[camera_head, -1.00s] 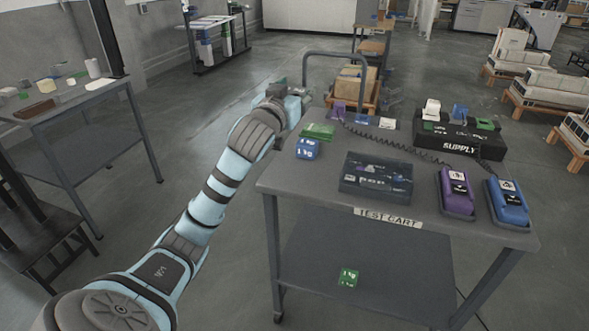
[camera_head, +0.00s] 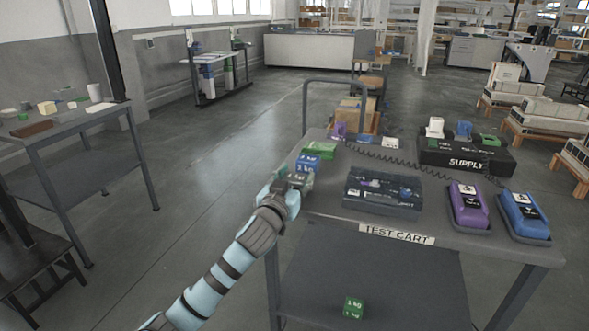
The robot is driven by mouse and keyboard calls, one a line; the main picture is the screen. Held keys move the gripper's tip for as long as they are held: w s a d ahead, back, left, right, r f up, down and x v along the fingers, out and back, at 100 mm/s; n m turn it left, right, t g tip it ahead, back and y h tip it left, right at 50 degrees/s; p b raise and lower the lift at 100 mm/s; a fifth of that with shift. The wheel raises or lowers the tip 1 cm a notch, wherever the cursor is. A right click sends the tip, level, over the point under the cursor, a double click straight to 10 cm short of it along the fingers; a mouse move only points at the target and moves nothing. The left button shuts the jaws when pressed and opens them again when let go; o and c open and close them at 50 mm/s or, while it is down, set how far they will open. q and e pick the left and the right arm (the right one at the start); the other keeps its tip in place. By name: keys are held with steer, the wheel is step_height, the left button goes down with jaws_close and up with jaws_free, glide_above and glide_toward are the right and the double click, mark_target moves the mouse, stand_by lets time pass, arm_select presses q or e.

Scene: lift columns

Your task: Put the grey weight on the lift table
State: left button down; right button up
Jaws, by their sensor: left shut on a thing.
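My left gripper (camera_head: 287,180) is shut on a grey weight (camera_head: 303,181), a small cube partly hidden by the fingers. It is at the left edge of the test cart (camera_head: 322,204), close in front of a blue weight (camera_head: 308,163) on the cart top. I cannot tell whether the grey weight touches the cart. A green weight (camera_head: 353,307) marked 1 kg lies on the cart's lower shelf. I cannot make out for sure which thing is the lift table. My right gripper is not in view.
A green block (camera_head: 319,150) lies behind the blue weight. A dark tray (camera_head: 383,208), a purple handset (camera_head: 468,205), a blue handset (camera_head: 524,214) and a black supply box (camera_head: 466,157) with a coiled cable occupy the cart top. A side table (camera_head: 75,118) stands at left.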

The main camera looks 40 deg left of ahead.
arm_select(q)
steer(key=shift+r, duration=0.1)
steer(key=c, duration=1.1)
jaws_free()
steer(key=o, duration=0.4)
steer(key=shift+s, duration=0.1)
